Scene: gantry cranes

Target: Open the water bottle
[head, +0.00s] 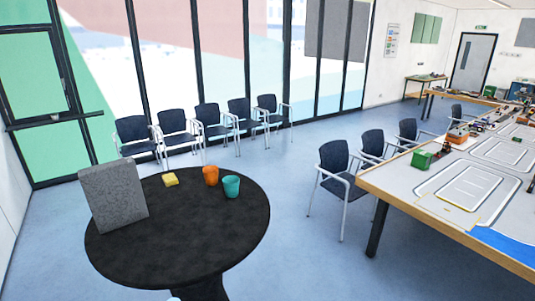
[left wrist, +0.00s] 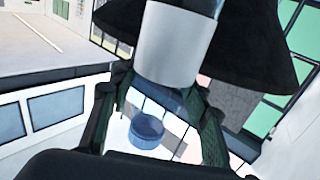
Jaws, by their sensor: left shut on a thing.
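The water bottle (left wrist: 174,55) shows in the left wrist view, with a broad white band and a clear part. Its blue cap (left wrist: 147,130) is between the fingers, near the palm. My left gripper (left wrist: 163,92) is shut on the bottle, one finger on each side of its clear part. The bottle slants across the view, its far end cut off at the top edge. The exact contact of the fingers is hard to see. In the head view neither gripper shows. My right gripper is in neither view.
A long table (head: 400,185) is at right. Several dark chairs (head: 206,118) line the windows. Open floor lies between.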

